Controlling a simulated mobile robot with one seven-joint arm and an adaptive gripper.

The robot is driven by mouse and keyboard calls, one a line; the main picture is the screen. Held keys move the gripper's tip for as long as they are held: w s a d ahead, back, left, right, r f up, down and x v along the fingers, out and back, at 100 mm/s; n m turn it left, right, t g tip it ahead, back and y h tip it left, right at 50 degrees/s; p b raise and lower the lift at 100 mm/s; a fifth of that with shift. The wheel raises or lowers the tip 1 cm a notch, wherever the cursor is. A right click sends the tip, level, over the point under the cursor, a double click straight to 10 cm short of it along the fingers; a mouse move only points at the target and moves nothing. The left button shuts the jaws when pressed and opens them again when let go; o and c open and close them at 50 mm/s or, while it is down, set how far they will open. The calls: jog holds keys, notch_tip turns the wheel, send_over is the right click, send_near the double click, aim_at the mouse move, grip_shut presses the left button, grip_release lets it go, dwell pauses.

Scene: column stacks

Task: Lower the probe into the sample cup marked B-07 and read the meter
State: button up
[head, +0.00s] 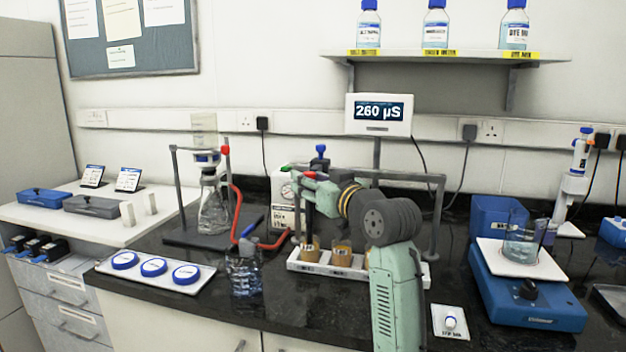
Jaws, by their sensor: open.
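The meter (378,113) stands on a post behind the bench and its screen reads 260 µS. A white rack (298,266) on the black bench holds small cups of amber liquid, one at the left (309,254) and one beside it (341,256). My arm hides the rack's right part. I cannot read any cup marking, so I cannot tell which is B-07. A dark upright rod, apparently the probe (309,218), stands above the left cup; whether its tip is inside is unclear. My gripper (306,181) is open close to the rod's top; its fingers are small and partly hidden.
A grey frame (441,215) spans the rack. A beaker (245,274) and a tray of blue-lidded dishes (108,266) lie left. A flask (213,210) stands behind them. A blue stirrer (525,305) with a beaker (522,249) stands right. Some bench front is clear.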

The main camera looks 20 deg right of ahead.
jog(key=shift+s+d+r, duration=0.1)
jog(key=shift+r, duration=0.05)
jog(key=s+d, duration=0.2)
jog(key=s, duration=0.9)
jog(key=shift+s, duration=0.35)
